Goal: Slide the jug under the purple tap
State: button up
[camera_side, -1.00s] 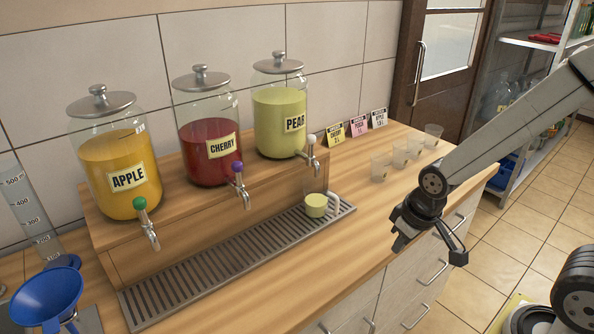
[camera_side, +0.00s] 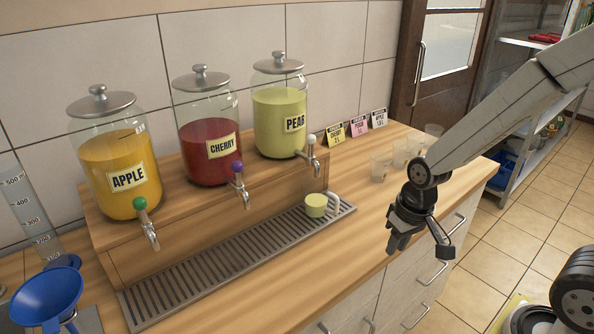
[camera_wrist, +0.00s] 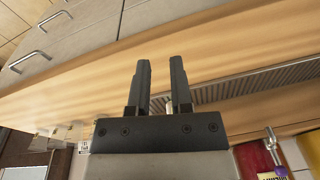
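The clear jug (camera_side: 316,205) with pale green liquid stands on the drip tray (camera_side: 140,302), under the white-knobbed tap (camera_side: 312,150) of the pear jar. Its handle faces right. The purple tap (camera_side: 238,178) is on the cherry jar, to the left of the jug. The purple knob also shows at the lower right of the wrist view (camera_wrist: 281,171). My gripper (camera_side: 395,246) hangs in front of and to the right of the jug, apart from it. In the wrist view its two fingers (camera_wrist: 160,76) are apart with nothing clearly held; the jug is not clearly visible there.
Apple (camera_side: 120,175), cherry (camera_side: 210,150) and pear (camera_side: 280,120) jars stand on a wooden step behind the tray. Several clear cups (camera_side: 381,168) and small cards (camera_side: 357,126) stand at the right. A blue funnel (camera_side: 47,300) is at the lower left. The counter before the tray is clear.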

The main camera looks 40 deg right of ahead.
aim_at(320, 200)
jog(key=w+f+m+y, duration=0.1)
jog(key=w+m+y, duration=0.2)
jog(key=m, duration=0.1)
jog(key=w+f+m+g+y, duration=0.1)
jog(key=w+f+m+y, duration=0.1)
jog(key=w+m+y, duration=0.1)
jog(key=w+d+f+m+y, duration=0.1)
jog(key=w+f+m+y, duration=0.1)
jog(key=m, duration=0.4)
jog(key=shift+w+g+y, duration=0.3)
jog(key=shift+w+y, duration=0.6)
jog(key=shift+w, duration=0.2)
jog(key=w+d+m+t+y, duration=0.2)
jog(key=w, duration=0.1)
jog(key=w+m+y, duration=0.1)
jog(key=shift+w+d+f+m+t, duration=0.15)
jog(key=shift+d+f+m+t, duration=0.15)
jog(key=shift+d+f+t, duration=0.1)
jog(key=w+d+m+t+y, duration=0.2)
jog(key=d, duration=0.1)
jog(key=w+d+m+t, duration=0.1)
jog(key=t, duration=0.1)
jog(key=shift+w+d+f+y, duration=0.15)
jog(key=shift+d+f+y, duration=0.15)
jog(key=shift+d+y, duration=0.1)
jog(key=shift+w+d+m+t, duration=0.25)
jog(key=shift+d+m+t, duration=0.25)
jog(key=shift+d+m, duration=0.1)
jog(key=shift+a, duration=0.1)
jog(key=shift+a, duration=0.15)
